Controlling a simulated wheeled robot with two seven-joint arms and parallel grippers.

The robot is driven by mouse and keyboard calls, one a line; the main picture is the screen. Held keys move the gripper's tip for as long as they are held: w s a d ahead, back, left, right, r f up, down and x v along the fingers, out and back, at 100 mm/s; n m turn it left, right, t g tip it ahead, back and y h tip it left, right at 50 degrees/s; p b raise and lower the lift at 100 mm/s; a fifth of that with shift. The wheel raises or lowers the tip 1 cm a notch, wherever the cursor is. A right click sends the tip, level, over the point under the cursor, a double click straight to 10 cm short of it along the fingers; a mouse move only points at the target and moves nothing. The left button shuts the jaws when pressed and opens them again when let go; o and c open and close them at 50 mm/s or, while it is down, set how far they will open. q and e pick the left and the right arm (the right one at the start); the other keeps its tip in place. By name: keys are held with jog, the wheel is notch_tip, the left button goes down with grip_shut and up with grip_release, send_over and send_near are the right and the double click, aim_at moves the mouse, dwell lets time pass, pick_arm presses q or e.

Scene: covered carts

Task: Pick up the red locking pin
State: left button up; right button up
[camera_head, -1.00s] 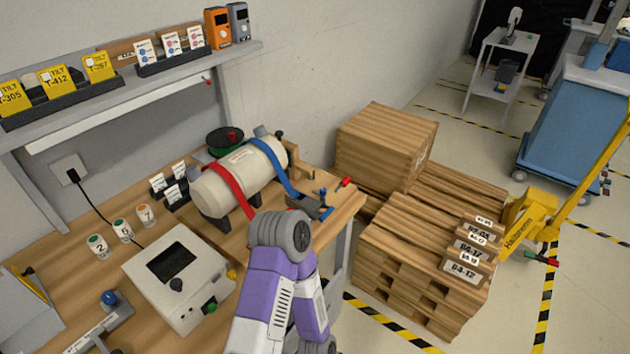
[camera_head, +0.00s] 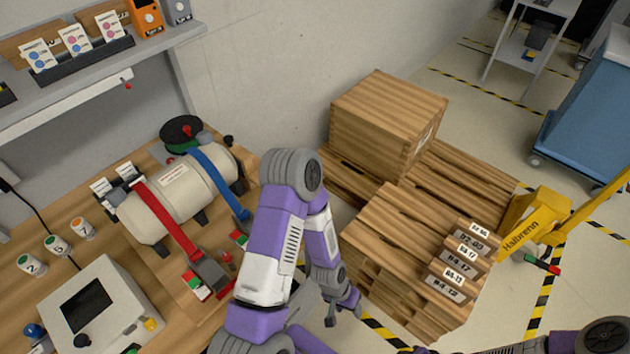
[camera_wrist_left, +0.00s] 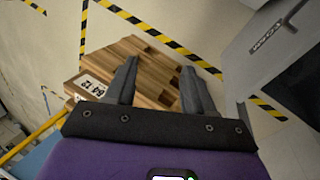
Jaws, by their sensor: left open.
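A small upright red piece (camera_head: 226,260), which looks like the red locking pin, stands beside the red strap's buckle at the workbench's right edge. It is small, and I cannot be sure of its shape. My left gripper (camera_head: 344,312) hangs open and empty to the right of the bench, near the pallets' left side and apart from the pin. In the left wrist view its two spread fingers (camera_wrist_left: 158,88) point toward the stacked pallets, with nothing between them. The pin does not show there. My right gripper is out of view.
A strapped cream cylinder (camera_head: 165,205) lies on the workbench (camera_head: 150,275), beside a grey-white box with a screen (camera_head: 120,300). Wooden pallets (camera_head: 400,235) and a wooden crate (camera_head: 385,120) stand right of my left arm. A yellow pallet jack (camera_head: 530,225) is behind.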

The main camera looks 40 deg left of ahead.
pick_arm(q)
jog(key=w+a+r+m+y+p, duration=0.1)
jog(key=w+a+r+p, duration=0.3)
jog(key=r, duration=0.3)
jog(key=w+a+r+p, duration=0.35)
jog(key=r+p, duration=0.25)
jog(key=r, duration=0.2)
jog(key=w+a+r+m+y+p, duration=0.1)
jog(key=w+a+r+p, duration=0.2)
jog(key=a+r+p, duration=0.3)
jog(key=shift+m+y, duration=0.5)
jog(key=shift+y, duration=0.4)
jog(key=w+a+r, duration=0.1)
jog(key=a+r, duration=0.2)
jog(key=w+a+r+b, duration=0.1)
jog(key=a+r, duration=0.2)
jog(key=w+a+r, duration=0.1)
jog(key=a+r, duration=0.2)
jog(key=a, duration=0.1)
jog(key=shift+w+r, duration=0.1)
jog(key=shift+a+r, duration=0.1)
jog(key=shift+a, duration=0.25)
jog(key=shift+a+f, duration=0.1)
jog(key=shift+f, duration=0.2)
jog(key=f, duration=0.6)
jog(key=shift+d+f, duration=0.25)
jog(key=shift+d, duration=0.15)
grip_shut()
